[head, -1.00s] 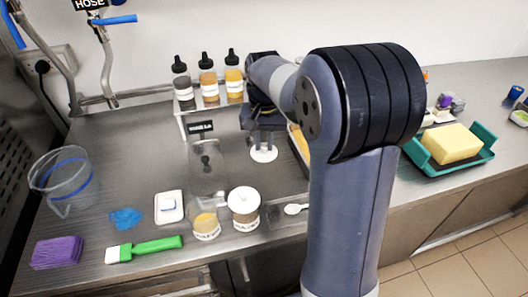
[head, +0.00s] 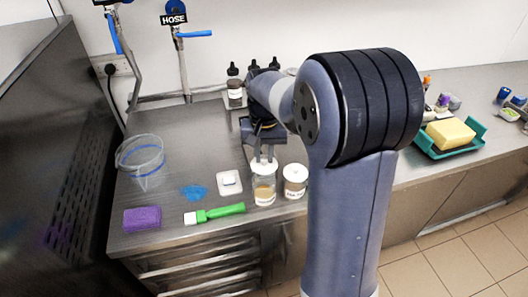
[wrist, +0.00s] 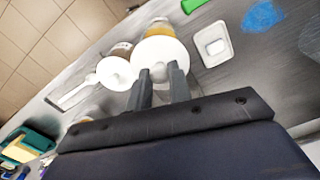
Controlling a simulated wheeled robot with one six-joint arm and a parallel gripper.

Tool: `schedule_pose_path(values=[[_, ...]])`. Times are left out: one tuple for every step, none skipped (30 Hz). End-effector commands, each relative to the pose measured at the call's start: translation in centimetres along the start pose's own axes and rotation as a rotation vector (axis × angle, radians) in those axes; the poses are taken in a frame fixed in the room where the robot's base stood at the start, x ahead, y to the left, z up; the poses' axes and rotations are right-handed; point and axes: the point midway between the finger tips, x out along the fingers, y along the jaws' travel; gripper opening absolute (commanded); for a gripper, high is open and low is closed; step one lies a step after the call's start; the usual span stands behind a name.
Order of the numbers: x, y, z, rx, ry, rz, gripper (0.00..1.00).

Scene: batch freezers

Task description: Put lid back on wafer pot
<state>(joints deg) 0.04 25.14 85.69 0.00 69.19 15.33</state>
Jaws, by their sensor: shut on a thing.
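My gripper (head: 264,155) is shut on the knob of a round white lid (head: 262,167). The lid looks about level, over the mouth of a clear pot (head: 264,190) with tan contents and a white label. I cannot tell whether lid and pot touch. In the wrist view my gripper (wrist: 160,74) holds the lid (wrist: 173,51) by its knob, and the lid hides most of the pot (wrist: 158,24). A second pot (head: 295,184) with its own white lid stands close to the right. It also shows in the wrist view (wrist: 113,72).
A small white dish (head: 229,183), a green brush (head: 220,212), a blue cloth (head: 194,192), a purple sponge (head: 142,218) and a clear jug (head: 142,158) lie to the left. Butter (head: 450,132) sits on a teal tray (head: 478,152) at the right. Bottles stand behind.

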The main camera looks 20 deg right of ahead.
Motion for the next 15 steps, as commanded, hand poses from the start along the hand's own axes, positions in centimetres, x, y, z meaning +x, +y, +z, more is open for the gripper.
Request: schedule_pose_path(values=[[0.6,0.0,0.0,0.000,0.000,0.000,0.00],[0.9,0.0,0.0,0.000,0.000,0.000,0.00],[1.2,0.0,0.0,0.000,0.000,0.000,0.00],[1.5,0.0,0.0,0.000,0.000,0.000,0.00],[1.8,0.0,0.0,0.000,0.000,0.000,0.00],[2.2,0.0,0.0,0.000,0.000,0.000,0.00],[2.5,0.0,0.0,0.000,0.000,0.000,0.00],[2.8,0.0,0.0,0.000,0.000,0.000,0.00],[3.2,0.0,0.0,0.000,0.000,0.000,0.00],[3.5,0.0,0.0,0.000,0.000,0.000,0.00],[3.8,0.0,0.0,0.000,0.000,0.000,0.00],[4.2,0.0,0.0,0.000,0.001,0.000,0.00],[4.4,0.0,0.0,0.000,0.001,0.000,0.00],[4.6,0.0,0.0,0.000,0.001,0.000,0.00],[4.9,0.0,0.0,0.000,0.001,0.000,0.00]])
